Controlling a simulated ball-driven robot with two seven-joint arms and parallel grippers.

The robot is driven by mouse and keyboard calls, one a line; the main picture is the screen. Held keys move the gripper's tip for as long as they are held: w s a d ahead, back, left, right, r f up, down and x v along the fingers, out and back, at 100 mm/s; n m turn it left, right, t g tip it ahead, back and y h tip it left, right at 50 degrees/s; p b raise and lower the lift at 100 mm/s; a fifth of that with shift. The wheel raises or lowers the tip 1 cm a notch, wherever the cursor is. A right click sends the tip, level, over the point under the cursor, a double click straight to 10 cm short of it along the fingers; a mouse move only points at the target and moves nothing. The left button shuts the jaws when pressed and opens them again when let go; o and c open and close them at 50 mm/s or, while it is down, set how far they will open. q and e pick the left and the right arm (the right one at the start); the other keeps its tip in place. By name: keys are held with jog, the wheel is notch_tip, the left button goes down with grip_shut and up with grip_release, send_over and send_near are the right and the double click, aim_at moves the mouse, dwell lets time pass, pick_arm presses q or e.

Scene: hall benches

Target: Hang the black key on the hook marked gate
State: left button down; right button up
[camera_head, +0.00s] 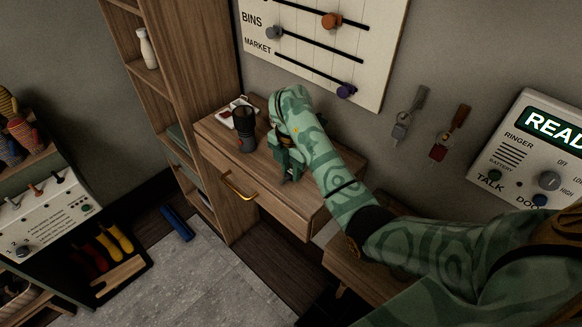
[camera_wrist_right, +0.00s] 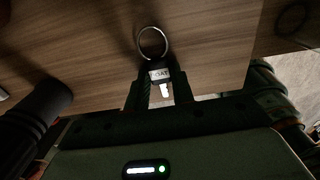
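My right gripper (camera_head: 290,172) points down at the top of the wooden drawer cabinet (camera_head: 340,172). The key looks pale here. My left gripper is out of view.
A dark cylinder (camera_head: 245,130) stands close left of my right gripper; it also shows in the wrist view (camera_wrist_right: 35,108). A white tray (camera_head: 226,116) lies behind it. A tall wooden shelf (camera_head: 195,60) rises at left. A labelled board (camera_head: 385,45) and an intercom (camera_head: 530,150) are on the wall.

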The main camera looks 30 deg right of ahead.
grip_shut()
notch_tip(320, 180, up, 8)
jog(key=p, duration=0.7)
